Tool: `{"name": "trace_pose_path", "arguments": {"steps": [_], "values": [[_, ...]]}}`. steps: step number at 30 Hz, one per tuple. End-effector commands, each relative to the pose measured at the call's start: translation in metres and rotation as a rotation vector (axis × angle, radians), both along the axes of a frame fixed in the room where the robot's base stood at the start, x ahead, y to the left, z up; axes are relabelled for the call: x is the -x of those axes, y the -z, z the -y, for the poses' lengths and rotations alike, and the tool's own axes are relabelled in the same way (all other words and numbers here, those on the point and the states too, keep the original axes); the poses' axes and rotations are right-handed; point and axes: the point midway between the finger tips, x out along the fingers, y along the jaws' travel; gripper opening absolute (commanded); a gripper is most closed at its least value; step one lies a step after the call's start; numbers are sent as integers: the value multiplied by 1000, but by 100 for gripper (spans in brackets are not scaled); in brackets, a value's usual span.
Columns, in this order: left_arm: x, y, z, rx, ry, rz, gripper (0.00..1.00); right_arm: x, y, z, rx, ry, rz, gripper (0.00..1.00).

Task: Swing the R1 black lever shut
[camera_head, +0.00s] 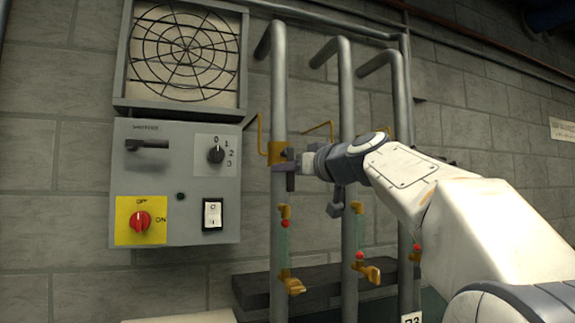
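Three grey vertical pipes stand before the wall. The leftmost pipe (279,90) carries a brass fitting (276,152) at mid height. My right arm comes in from the right, and its gripper (290,168) is at this fitting, in front of the pipe. Dark parts meet there; I cannot tell lever from fingers, nor whether the gripper is shut on anything. No readable R1 label shows. A dark, handle-like part (335,208) hangs below my wrist near the middle pipe (347,100); I cannot tell what it belongs to. My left gripper is out of view.
A grey control box (176,225) with switches and a red knob (140,221) hangs left of the pipes, under a fan grille (185,50). Lower on the pipes are brass valves (290,283) with red caps. My arm covers part of the right pipe (402,90).

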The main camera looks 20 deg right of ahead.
Motion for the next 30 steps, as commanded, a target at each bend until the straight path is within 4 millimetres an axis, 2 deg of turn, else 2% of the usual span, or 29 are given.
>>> {"name": "trace_pose_path", "arguments": {"steps": [4,8,9,30], "values": [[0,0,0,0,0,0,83,0,0,0,0,0,0,53],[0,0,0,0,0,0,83,0,0,0,0,0,0,4],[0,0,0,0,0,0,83,0,0,0,0,0,0,0],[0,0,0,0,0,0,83,1,0,0,0,0,0,0]]}}
